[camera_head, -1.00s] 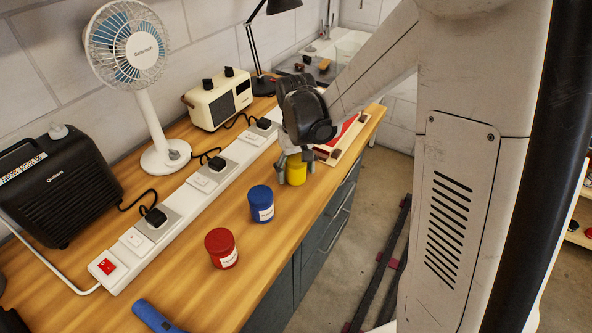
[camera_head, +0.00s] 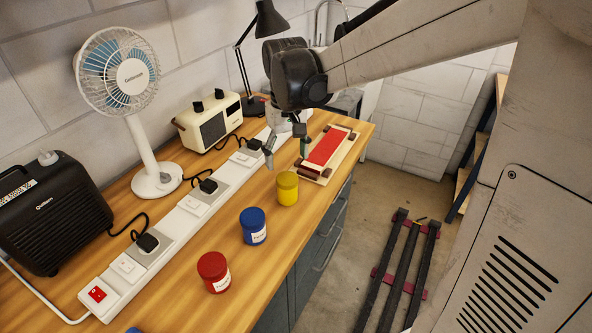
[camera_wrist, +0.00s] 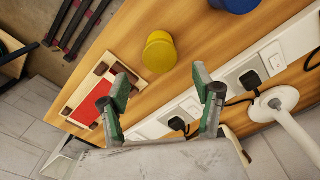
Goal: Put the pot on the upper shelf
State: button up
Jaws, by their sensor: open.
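The pictures do not show which one is the task's pot. My gripper (camera_head: 286,150) is open and empty, above the bench and behind the yellow pot, apart from it. In the wrist view, the yellow pot (camera_wrist: 160,53) lies beyond the gap between my open fingertips (camera_wrist: 161,88), and the blue pot (camera_wrist: 236,4) is cut by the top edge. No upper shelf can be clearly made out.
A long white power strip (camera_head: 190,205) with plugs runs behind the pots. A red-topped board (camera_head: 327,150) lies beyond the yellow pot. Wooden-edged shelving (camera_head: 476,165) stands at right.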

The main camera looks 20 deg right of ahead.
jog(key=s+r+t, duration=0.2)
jog(key=s+t, duration=0.1)
jog(key=s, duration=0.6)
jog(key=s+r+m+t, duration=0.1)
jog(key=s+t, duration=0.3)
jog(key=s, duration=0.6)
jog(key=shift+r, duration=0.9)
jog(key=shift+o, duration=0.5)
